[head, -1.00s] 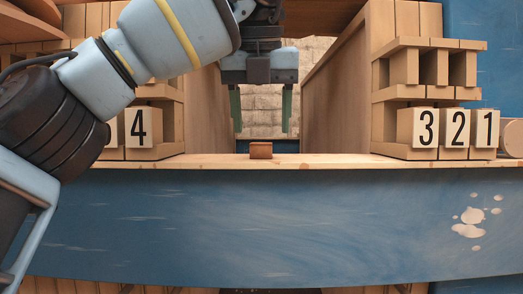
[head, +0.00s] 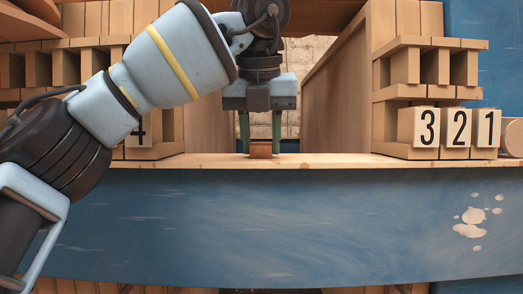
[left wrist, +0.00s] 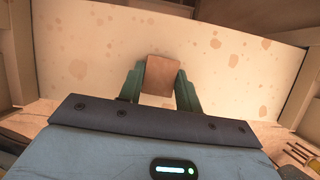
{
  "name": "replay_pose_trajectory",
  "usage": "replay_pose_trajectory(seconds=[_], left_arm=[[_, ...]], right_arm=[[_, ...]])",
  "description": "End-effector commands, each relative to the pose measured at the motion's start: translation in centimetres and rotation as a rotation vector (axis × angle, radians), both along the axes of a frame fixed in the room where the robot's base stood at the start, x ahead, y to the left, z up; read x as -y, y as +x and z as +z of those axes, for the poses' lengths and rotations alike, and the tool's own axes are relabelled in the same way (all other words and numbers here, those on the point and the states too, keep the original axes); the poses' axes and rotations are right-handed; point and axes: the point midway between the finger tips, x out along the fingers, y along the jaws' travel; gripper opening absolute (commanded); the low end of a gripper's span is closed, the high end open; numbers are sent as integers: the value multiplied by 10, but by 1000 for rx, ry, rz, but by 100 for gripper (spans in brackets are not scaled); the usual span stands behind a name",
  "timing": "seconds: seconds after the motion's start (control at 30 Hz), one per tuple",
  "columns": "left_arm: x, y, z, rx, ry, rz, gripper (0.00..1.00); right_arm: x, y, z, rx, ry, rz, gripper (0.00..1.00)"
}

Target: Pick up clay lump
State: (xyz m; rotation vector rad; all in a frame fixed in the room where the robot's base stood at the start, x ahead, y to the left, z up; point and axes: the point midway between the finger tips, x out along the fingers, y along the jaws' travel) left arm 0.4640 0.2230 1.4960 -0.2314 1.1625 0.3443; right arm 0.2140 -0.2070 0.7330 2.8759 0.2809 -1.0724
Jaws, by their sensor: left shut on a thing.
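The clay lump (head: 261,149) is a small brown block on the wooden counter top, near its middle in the head view. My left gripper (head: 261,147) points straight down over it, with one green finger on each side. In the left wrist view, the clay lump (left wrist: 162,76) sits between the two green fingertips of my left gripper (left wrist: 161,84), which are shut on it. In the head view it appears to rest at counter height; I cannot tell whether it is clear of the surface. My right gripper does not show.
Number blocks 3, 2 and 1 (head: 451,128) stand at the right below wooden cubbyholes. Wooden side walls (head: 335,98) flank the opening. A pale spotted surface (left wrist: 225,60) lies under the lump in the wrist view.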

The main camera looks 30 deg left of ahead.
Motion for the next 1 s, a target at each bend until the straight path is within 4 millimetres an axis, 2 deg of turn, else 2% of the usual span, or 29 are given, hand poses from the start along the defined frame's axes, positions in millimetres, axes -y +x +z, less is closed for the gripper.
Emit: replay_pose_trajectory(seconds=[0.37,0.87,1.0], left_arm=[[0,0,4,1,0,1,11],[1,0,36,3,1,0,11],[4,-13,38,3,3,-4,11]], right_arm=[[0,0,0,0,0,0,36],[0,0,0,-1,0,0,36],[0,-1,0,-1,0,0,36]])
